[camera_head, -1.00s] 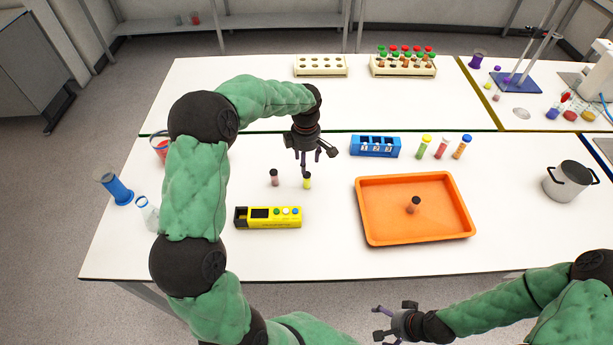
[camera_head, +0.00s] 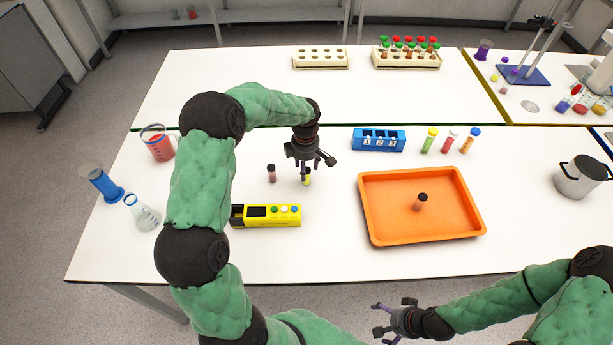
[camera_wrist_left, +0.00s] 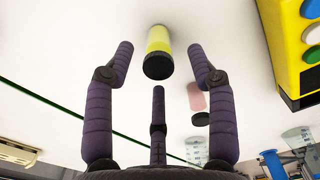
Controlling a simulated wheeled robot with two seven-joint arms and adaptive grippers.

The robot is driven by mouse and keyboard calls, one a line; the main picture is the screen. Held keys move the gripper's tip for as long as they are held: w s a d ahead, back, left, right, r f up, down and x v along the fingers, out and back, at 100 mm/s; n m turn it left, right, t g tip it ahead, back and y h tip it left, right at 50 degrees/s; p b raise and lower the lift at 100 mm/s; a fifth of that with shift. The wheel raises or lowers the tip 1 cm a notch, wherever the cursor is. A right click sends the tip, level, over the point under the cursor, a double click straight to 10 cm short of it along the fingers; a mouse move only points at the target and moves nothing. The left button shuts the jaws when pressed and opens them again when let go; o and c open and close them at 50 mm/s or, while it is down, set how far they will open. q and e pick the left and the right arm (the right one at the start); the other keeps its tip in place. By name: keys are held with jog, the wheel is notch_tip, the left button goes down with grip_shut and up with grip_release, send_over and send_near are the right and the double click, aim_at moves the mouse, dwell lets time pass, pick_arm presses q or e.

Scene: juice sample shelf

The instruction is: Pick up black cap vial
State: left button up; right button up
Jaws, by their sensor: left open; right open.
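A yellow vial with a black cap (camera_head: 308,178) stands on the white table, partly hidden by my left gripper (camera_head: 306,173). In the left wrist view this vial (camera_wrist_left: 158,45) is just beyond and between the tips of the open fingers, not gripped. A pink vial with a black cap (camera_head: 272,175) stands close by to the left; it also shows in the left wrist view (camera_wrist_left: 196,97). Another black-capped, reddish-brown vial (camera_head: 419,204) stands in the orange tray (camera_head: 372,226). My right gripper (camera_head: 383,319) is open and empty in front of the table.
A yellow box with buttons (camera_head: 266,215) lies just in front of the vials. A blue numbered rack (camera_head: 378,140) and three colour-capped vials (camera_head: 448,141) stand behind right. A red beaker (camera_head: 159,147), a flask (camera_head: 142,212) and a blue cylinder (camera_head: 101,183) are at the left.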

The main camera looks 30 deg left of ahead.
pick_arm(q)
notch_tip(320, 180, down, 5)
jog(key=shift+w+d+f+b, duration=0.1)
jog(key=shift+b, duration=0.2)
grip_shut()
